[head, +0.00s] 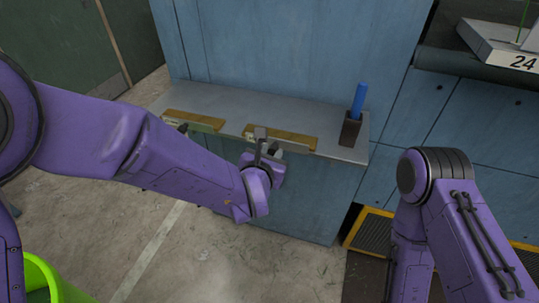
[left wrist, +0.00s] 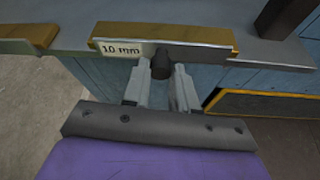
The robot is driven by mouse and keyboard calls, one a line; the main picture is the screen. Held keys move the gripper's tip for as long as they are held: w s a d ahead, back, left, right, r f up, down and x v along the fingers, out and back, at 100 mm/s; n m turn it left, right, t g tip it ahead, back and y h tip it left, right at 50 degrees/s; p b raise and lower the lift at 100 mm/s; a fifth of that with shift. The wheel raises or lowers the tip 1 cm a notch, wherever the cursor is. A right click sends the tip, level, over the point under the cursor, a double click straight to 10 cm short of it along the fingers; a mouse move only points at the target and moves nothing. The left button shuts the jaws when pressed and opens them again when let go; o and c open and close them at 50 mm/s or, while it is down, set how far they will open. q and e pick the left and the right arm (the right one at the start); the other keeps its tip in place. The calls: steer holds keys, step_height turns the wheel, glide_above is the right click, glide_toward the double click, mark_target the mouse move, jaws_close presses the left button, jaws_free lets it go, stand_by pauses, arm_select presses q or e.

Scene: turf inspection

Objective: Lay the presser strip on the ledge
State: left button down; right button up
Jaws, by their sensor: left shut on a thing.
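A yellow-brown strip (head: 297,141) with a pale front face and a dark round knob lies at the front edge of the grey ledge (head: 245,106). The left wrist view shows this strip (left wrist: 205,36) with a "10 mm" label at its left end. My left gripper (head: 264,148) is shut on the strip's knob (left wrist: 160,65), in front of the ledge. I cannot tell whether the strip rests on the ledge or is slightly raised. A similar strip (head: 196,121) with a dark knob lies further left along the same edge. My right gripper is out of view.
A dark holder (head: 349,131) with a blue stick (head: 358,99) stands at the ledge's right end. A blue panel (head: 290,45) rises behind the ledge. The ledge behind the strips is bare. A green bin (head: 52,280) is at lower left, and a tray marked 24 (head: 500,50) is at upper right.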

arm_select(q)
steer(key=shift+f+b, duration=0.15)
steer(key=shift+b, duration=0.45)
stand_by(0.8)
steer(key=c, duration=0.8)
jaws_free()
